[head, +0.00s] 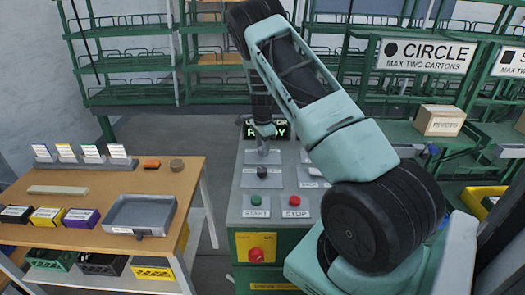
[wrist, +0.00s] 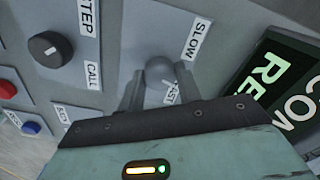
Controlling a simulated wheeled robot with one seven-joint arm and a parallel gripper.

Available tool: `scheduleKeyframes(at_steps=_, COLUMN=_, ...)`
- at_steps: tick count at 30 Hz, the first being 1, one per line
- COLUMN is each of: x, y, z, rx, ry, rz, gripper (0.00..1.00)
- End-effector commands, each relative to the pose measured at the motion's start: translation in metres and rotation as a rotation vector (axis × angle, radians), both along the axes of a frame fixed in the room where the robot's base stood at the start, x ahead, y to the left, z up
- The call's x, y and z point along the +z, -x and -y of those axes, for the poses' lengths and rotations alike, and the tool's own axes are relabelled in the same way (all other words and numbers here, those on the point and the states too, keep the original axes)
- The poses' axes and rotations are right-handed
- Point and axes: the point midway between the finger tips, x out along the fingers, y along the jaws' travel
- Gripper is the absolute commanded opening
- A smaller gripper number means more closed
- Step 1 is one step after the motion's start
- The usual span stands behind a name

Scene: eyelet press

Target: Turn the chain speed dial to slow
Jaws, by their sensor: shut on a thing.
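The chain speed dial (wrist: 160,72) is a grey round knob on the panel. It sits between the two fingers of my gripper (wrist: 154,88) in the wrist view, and the fingers are shut on it. A SLOW label (wrist: 190,40) stands to its upper right. A second label (wrist: 172,94), partly covered by my gripper, lies just below and looks like FAST. In the head view my gripper (head: 264,135) reaches down to the top of the control panel (head: 236,182).
A black selector knob (head: 262,172), green START button (head: 255,200) and red STOP button (head: 295,201) are nearby on the panel. A lit display (wrist: 280,85) stands close behind the dial. A wooden table (head: 90,188) with a grey tray (head: 141,213) is at left.

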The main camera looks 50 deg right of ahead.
Motion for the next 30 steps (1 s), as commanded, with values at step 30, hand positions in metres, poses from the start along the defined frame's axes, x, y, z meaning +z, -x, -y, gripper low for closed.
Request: scheduleKeyframes(at_steps=30, x=-0.0004, y=-0.0004, z=0.0003, rx=0.842, ry=0.000, rz=0.002, gripper=0.11)
